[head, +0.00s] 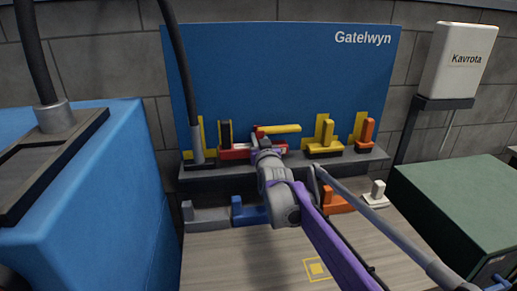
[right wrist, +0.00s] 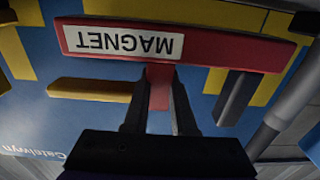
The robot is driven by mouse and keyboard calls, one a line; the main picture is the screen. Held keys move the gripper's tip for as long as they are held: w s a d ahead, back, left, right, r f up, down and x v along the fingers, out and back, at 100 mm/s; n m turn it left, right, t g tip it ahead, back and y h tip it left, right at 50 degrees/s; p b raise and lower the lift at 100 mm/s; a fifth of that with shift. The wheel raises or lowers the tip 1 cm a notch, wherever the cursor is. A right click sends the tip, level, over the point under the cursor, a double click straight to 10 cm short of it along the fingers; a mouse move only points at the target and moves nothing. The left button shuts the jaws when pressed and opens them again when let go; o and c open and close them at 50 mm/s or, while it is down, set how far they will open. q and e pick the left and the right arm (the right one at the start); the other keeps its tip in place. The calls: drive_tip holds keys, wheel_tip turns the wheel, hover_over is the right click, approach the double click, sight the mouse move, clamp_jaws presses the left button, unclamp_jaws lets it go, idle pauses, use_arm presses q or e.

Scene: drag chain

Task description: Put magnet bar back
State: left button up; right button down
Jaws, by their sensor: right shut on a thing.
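The magnet bar (head: 236,153) is a long red bar with a white label, low in front of the blue board at the grey ledge. In the right wrist view the bar (right wrist: 276,55) spans the picture, its MAGNET label upside down. My right gripper (head: 257,146) is at the bar's middle in the head view and hides part of it. In the right wrist view its two fingers (right wrist: 160,76) are shut on the bar's short red stem. I cannot tell whether the bar rests on the ledge. My left gripper is not in view.
The ledge (head: 220,180) holds a yellow piece (head: 325,143) and an orange piece (head: 366,134) on the right. A dark upright block (head: 225,133) stands by the bar's left end. Grey (head: 205,219), blue (head: 249,214) and orange (head: 337,202) pieces lie on the table below.

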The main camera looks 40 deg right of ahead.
drive_tip(key=shift+f, duration=1.35)
drive_tip(key=shift+f+b, duration=0.1)
drive_tip(key=shift+b, duration=0.2)
drive_tip(key=c, duration=0.7)
unclamp_jaws()
drive_tip(key=shift+c, duration=0.2)
drive_tip(key=shift+s+a, duration=0.1)
drive_tip(key=shift+s, duration=0.05)
drive_tip(key=v, duration=1.1)
drive_tip(key=shift+s, duration=0.3)
drive_tip(key=shift+a, duration=0.1)
